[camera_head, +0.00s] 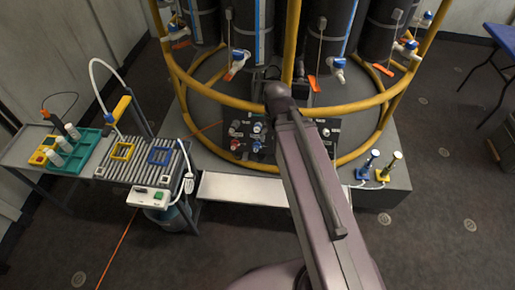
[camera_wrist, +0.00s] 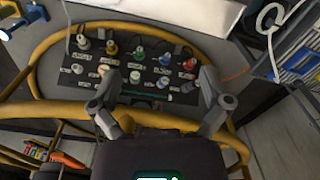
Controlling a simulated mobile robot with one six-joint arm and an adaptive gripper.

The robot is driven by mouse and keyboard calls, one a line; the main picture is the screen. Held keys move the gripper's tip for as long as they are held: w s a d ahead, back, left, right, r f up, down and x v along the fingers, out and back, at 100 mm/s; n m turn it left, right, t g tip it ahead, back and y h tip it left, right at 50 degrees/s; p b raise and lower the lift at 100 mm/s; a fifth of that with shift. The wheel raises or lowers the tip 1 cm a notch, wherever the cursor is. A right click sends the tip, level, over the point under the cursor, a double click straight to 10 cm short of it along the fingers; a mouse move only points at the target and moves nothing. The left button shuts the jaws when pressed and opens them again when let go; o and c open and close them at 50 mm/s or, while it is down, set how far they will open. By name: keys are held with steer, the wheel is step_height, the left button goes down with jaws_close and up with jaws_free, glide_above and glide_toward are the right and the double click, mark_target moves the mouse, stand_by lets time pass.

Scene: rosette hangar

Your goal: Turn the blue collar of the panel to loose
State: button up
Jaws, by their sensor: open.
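The dark panel (camera_head: 283,138) sits low inside the yellow ring frame, partly hidden by my arm in the head view. In the wrist view the panel (camera_wrist: 120,88) appears turned around, with two rows of small coloured fittings and white labels. A blue fitting (camera_wrist: 165,59) sits in its upper row, beside a green one (camera_wrist: 138,54). Another bluish fitting shows in the lower row; which one is the collar, I cannot tell. My gripper (camera_wrist: 160,80) is open and empty, its fingers spread in front of the panel, apparently apart from the fittings.
Yellow tubular rails (camera_head: 215,103) surround the panel, with dark cylinders (camera_head: 335,30) behind. A white ledge (camera_head: 243,189) lies in front. A side bench (camera_head: 150,172) with trays and a hose stands left. Blue and yellow fittings (camera_head: 382,170) stand right. The floor at right is mostly clear.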

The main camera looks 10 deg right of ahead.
mark_target(257, 146)
steer(key=w+f+m+t+b, duration=0.2)
steer(key=w+f+b, duration=0.9)
steer(key=f+b, duration=0.4)
steer(key=w+f+m+t+b, duration=0.2)
steer(key=w+f+m+b, duration=0.1)
steer(key=w+f+b, duration=0.9)
step_height(257, 146, down, 3)
steer(key=a+b, duration=0.1)
steer(key=b, duration=0.3)
steer(key=shift+t, duration=0.4)
steer(key=shift+f, duration=0.1)
steer(key=b+x, duration=0.6)
steer(key=x, duration=0.1)
steer(key=b+x, duration=0.6)
steer(key=shift+w+d+f+b, duration=0.1)
steer(key=shift+d+f+b, duration=0.1)
steer(key=shift+f+b, duration=0.2)
steer(key=shift+r, duration=0.1)
steer(key=shift+c, duration=0.2)
steer(key=c, duration=1.1)
